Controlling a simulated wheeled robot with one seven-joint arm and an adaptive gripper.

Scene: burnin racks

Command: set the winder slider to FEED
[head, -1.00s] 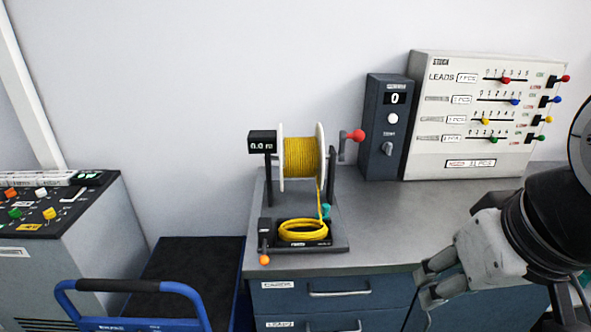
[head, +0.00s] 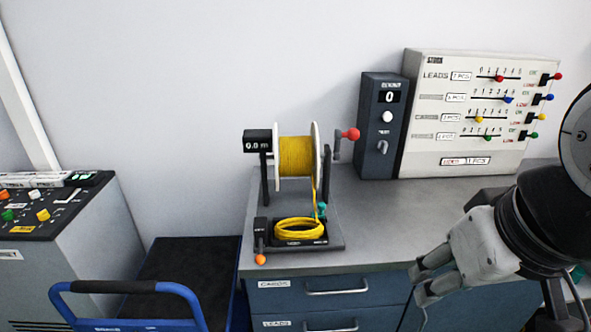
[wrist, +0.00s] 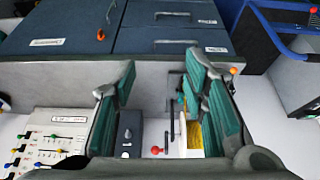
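The winder stands on the bench, with a white-flanged spool of yellow cable (head: 296,156), a red-knobbed crank (head: 350,134) and a display (head: 258,143) reading 0.0 m. A small dark block with an orange-knobbed lever (head: 260,259), which looks like the slider, sits at its front left corner. Its setting label is too small to read. In the wrist view an orange knob (wrist: 233,71) shows just beyond the right finger. My gripper (head: 422,280) is right of the winder, in front of the bench edge, apart from it. Its fingers (wrist: 162,85) are open and empty.
A dark box with a dial (head: 382,148) and a leads panel with coloured sliders (head: 463,160) stand at the back right. A blue-handled cart (head: 125,287) and a grey console (head: 85,230) are at left. The bench top (head: 390,225) right of the winder is clear.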

